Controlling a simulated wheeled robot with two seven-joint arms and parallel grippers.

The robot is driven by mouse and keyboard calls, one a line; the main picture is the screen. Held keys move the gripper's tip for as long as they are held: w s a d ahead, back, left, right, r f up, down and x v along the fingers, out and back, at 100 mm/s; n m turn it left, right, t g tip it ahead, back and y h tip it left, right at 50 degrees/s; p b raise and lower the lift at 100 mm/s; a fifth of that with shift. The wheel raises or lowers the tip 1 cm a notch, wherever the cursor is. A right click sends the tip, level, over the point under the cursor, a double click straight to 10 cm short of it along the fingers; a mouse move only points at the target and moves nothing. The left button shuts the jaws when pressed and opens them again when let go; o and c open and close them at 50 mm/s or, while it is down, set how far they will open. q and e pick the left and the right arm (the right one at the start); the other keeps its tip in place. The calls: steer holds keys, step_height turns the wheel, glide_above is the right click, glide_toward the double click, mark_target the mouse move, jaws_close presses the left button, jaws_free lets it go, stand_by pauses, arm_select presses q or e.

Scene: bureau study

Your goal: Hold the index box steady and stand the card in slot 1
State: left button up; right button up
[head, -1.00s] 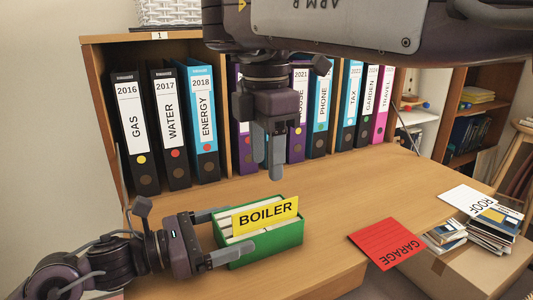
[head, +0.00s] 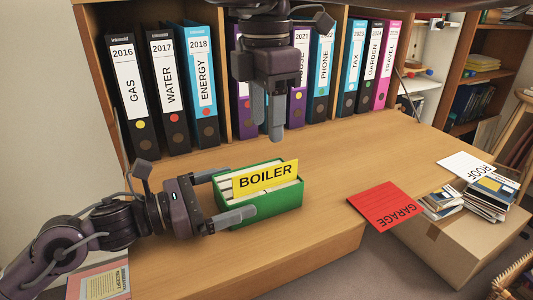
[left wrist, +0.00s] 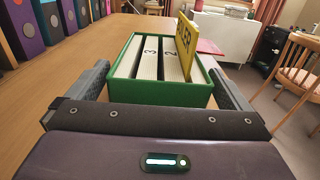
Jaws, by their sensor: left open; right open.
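The green index box (head: 262,209) stands on the desk, with cream dividers inside. In the left wrist view the box (left wrist: 158,96) shows divider labels 3 and 2. The yellow BOILER card (head: 266,180) stands upright in the box, its lower part hidden. In the left wrist view the card (left wrist: 185,45) stands on the right side, past label 2. No label 1 is readable. My left gripper (head: 238,192) is open, with one finger along each side of the box; contact is unclear. My right gripper (head: 268,130) is open and empty above the card, apart from it.
Binders (head: 205,100) stand in the shelf behind. A red GARAGE card (head: 384,206) lies at the desk's right edge.

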arm_select(q)
steer(key=v, duration=0.6)
steer(key=shift+a+f, duration=0.1)
steer(key=shift+f, duration=0.1)
steer(key=shift+v, duration=2.75)
steer(key=shift+s+r, duration=0.1)
steer(key=shift+s, duration=0.1)
